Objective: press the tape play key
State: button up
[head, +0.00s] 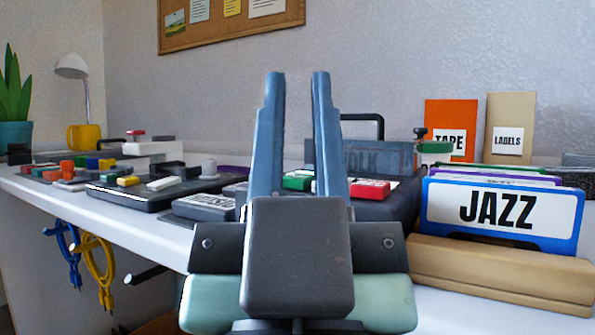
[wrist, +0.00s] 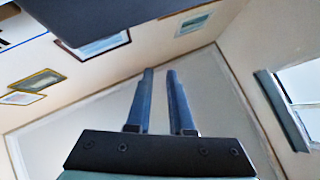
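A dark tape machine (head: 391,205) with a black handle stands on the counter behind my gripper. A green key (head: 297,181) shows between my fingers, and a red key (head: 370,190) shows to their right. I cannot read a play mark on either key. The fingers hide part of the machine. In the wrist view my gripper (wrist: 160,72) is also empty, facing walls and ceiling; no key shows there.
A JAZZ divider (head: 502,210) stands in a wooden rack (head: 500,267) at right. A dark board (head: 140,194) with coloured keys lies at left, beside a grey labelled block (head: 205,207). Blue and yellow cables (head: 100,270) hang below the counter edge.

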grip_shut()
jog(key=shift+r, duration=0.1)
dwell(1.4)
